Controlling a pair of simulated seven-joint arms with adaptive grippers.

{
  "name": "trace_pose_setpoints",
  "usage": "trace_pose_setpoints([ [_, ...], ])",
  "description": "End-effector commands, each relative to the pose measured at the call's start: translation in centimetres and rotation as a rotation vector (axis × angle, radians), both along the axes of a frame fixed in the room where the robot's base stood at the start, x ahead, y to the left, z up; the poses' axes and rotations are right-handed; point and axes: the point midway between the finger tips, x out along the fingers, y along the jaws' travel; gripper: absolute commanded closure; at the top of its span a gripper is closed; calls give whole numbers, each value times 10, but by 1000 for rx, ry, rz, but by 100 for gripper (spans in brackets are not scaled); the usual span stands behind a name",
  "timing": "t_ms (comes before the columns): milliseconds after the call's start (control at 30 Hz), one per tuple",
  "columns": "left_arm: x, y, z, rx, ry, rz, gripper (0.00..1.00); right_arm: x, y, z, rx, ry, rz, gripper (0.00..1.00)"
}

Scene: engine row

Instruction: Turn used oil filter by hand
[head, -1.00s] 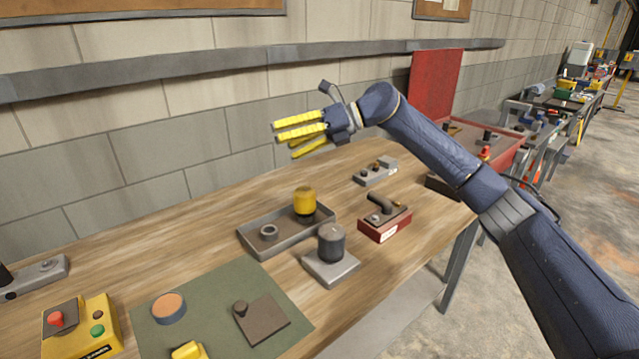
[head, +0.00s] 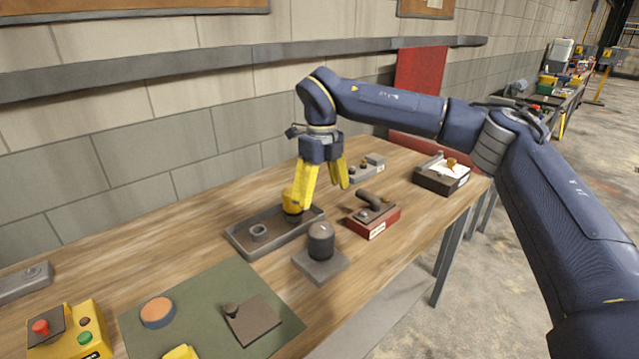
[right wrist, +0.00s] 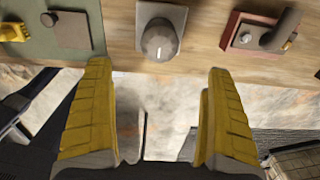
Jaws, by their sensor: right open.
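A dark grey cylindrical filter (head: 320,241), which I take as the used oil filter, stands upright on a square grey base (head: 322,271) near the table's front edge. It also shows in the right wrist view (right wrist: 160,42), with a pale mark on it. My right gripper (head: 320,193) points down, open and empty, above and behind this filter in the head view. In the right wrist view its two yellow fingers (right wrist: 157,70) stand wide apart, with the filter beyond the gap between them. A yellow filter (head: 291,202) stands in the tray, partly covered by a finger.
The grey tray (head: 250,253) also holds a ring. A red block with a dark handle (head: 372,228) stands right of the filter. A green mat (head: 190,325) lies left, beside a yellow button box (head: 70,335). A dark box (head: 440,178) stands at the right end.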

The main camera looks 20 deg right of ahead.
Motion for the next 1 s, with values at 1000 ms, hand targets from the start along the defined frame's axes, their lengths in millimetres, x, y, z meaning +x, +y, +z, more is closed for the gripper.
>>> trace_pose_setpoints([
  [1000, 1, 0, 0, 0, -1, 0, 56, 0, 0, -141, 2, -1, 0, 11],
])
